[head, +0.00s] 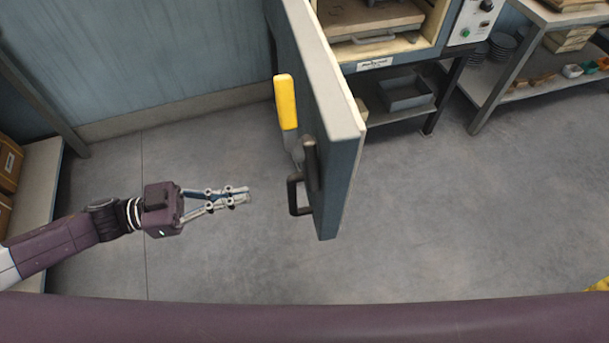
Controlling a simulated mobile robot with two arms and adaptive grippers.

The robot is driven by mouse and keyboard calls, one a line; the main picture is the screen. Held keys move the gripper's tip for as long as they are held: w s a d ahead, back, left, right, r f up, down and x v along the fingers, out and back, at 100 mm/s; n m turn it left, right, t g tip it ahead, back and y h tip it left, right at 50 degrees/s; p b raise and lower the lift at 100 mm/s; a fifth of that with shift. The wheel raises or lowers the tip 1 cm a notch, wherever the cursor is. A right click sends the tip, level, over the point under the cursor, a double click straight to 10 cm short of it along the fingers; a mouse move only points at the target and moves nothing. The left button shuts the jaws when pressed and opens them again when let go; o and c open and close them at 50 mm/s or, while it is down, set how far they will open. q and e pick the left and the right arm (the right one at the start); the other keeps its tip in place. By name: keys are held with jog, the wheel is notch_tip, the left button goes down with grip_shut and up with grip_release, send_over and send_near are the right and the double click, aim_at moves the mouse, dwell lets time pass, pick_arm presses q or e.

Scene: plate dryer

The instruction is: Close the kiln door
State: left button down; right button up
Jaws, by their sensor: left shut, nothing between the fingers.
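The kiln door (341,150) stands open in the head view, swung out edge-on towards me. A dark handle (296,196) and a lever with a yellow grip (286,102) are on its left face. The kiln (408,47) is at the top right, its opening partly visible with a brown slab inside. My left gripper (246,196) is shut and empty, to the left of the door handle and apart from it. My right gripper is not in view.
A dark stand with a grey tray (407,93) is under the kiln. A shelf unit (535,35) with plates and small items stands at the right. A bench with boxes (40,180) is at the far left. The grey floor (440,220) right of the door is clear.

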aim_at(318, 181)
pick_arm(q)
jog(key=p+x, duration=0.4)
jog(key=x, duration=0.8)
jog(key=shift+d+r, duration=0.1)
jog(key=shift+d, duration=0.05)
jog(key=shift+w+d, duration=0.15)
jog(key=shift+d, duration=0.35)
jog(key=shift+d, duration=0.1)
